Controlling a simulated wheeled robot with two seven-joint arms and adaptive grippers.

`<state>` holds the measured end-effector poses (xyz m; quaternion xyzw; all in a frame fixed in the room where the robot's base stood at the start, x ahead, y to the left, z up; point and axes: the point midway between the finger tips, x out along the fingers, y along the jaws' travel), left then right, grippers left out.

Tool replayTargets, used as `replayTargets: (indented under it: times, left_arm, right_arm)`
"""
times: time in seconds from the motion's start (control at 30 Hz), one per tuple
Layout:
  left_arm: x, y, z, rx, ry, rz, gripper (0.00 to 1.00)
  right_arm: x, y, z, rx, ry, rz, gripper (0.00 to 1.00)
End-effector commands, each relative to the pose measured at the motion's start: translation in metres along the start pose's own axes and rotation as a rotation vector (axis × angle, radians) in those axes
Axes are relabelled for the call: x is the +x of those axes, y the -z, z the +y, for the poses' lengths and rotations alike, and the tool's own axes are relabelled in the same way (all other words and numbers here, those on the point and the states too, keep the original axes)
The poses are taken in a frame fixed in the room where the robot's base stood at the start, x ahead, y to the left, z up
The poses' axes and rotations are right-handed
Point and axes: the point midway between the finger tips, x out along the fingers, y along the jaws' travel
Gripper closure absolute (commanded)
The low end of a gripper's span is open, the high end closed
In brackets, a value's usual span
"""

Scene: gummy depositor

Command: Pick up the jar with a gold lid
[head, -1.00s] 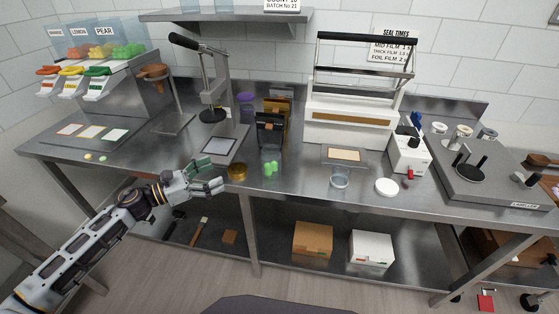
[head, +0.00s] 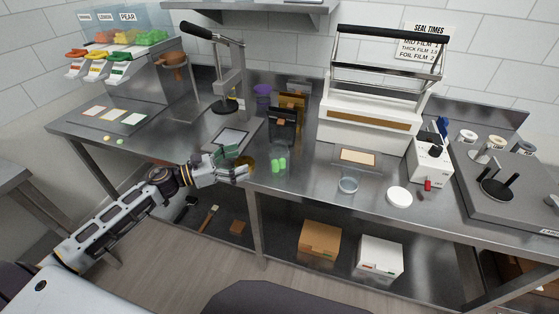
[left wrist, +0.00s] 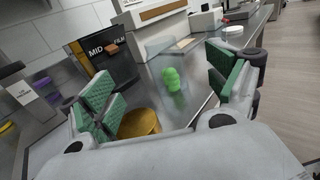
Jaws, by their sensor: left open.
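A gold round lid (head: 248,162) shows near the front edge of the steel bench, partly hidden behind my left gripper (head: 238,170). The gold lid is larger in the left wrist view (left wrist: 141,122), low and near the left finger pads; whether a jar body is under it cannot be made out. My left gripper (left wrist: 168,92) is open, its green pads wide apart with nothing clearly between them. A clear jar with green gummies (head: 279,164) stands just right of the gold lid. It lies ahead, between the fingers, in the left wrist view (left wrist: 172,80). My right gripper is not in view.
Black film boxes (head: 283,124) and a purple item (head: 263,93) stand behind. A press (head: 228,80) is at back left.

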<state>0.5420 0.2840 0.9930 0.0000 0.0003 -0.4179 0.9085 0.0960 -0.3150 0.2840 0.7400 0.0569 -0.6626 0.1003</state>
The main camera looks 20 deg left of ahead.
Motion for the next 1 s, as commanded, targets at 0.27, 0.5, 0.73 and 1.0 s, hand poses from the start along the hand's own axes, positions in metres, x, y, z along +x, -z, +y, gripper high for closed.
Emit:
replayTargets:
  times: [0.27,0.5,0.73,1.0]
  left_arm:
    - [0.015,-0.002,0.000,0.000,0.000,-0.002,0.11]
    - [0.031,-0.001,0.001,0.000,0.000,-0.001,0.11]
    - [0.046,-0.002,0.000,0.000,0.000,-0.002,0.11]
    - [0.064,-0.002,0.001,0.001,-0.001,-0.002,0.11]
  right_arm:
    - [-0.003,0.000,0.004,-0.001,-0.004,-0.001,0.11]
    - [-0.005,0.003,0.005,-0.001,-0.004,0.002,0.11]
    - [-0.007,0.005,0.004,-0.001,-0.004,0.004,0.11]
    - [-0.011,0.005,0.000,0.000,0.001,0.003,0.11]
